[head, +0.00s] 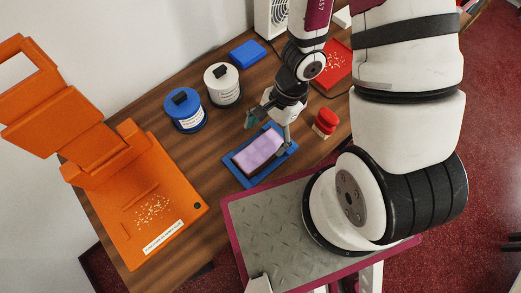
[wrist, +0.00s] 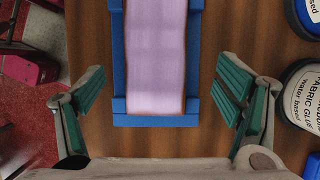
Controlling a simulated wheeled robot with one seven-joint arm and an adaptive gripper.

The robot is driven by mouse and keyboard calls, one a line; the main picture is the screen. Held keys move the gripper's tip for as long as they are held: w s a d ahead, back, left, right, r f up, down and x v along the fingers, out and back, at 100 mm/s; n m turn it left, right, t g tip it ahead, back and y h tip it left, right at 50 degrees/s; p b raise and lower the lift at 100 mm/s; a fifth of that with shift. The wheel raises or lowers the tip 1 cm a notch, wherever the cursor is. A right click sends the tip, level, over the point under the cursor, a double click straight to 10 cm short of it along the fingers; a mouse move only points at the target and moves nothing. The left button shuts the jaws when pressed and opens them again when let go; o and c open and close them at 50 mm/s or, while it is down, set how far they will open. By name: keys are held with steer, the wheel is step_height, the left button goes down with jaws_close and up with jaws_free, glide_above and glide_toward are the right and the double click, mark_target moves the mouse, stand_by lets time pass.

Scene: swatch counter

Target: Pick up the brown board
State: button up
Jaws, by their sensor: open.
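A lilac slab (head: 258,151) lies in a shallow blue frame (head: 232,172) on the wooden counter. In the wrist view the lilac face (wrist: 157,50) has thin brown edges, which may be the brown board; no plain brown board shows. The blue frame (wrist: 157,121) borders it on both sides and the near end. My gripper (head: 270,122) is above the frame's far end in the head view. In the wrist view my gripper (wrist: 160,84) is open, with green-padded fingers on either side of the frame, apart from it. Nothing is between the pads except the view of slab and frame.
A blue jar (head: 184,110) and a white jar (head: 222,85) stand beyond the frame, with a blue box (head: 247,52) behind. An orange press (head: 150,210) stands at left. A red-topped item (head: 326,121) and a red tray (head: 340,66) are at right. Bare wood lies left of the frame.

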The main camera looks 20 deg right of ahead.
mark_target(261, 150)
steer(key=shift+s+a+f+p, duration=0.25)
steer(key=shift+s+f+p, duration=0.1)
steer(key=shift+f, duration=0.15)
steer(key=shift+s+a+f+p, duration=0.2)
steer(key=shift+s+f+p, duration=0.15)
steer(key=shift+f, duration=0.15)
steer(key=shift+p+x, duration=0.45)
steer(key=shift+x, duration=0.75)
steer(key=shift+w, duration=0.25)
steer(key=c, duration=1.4)
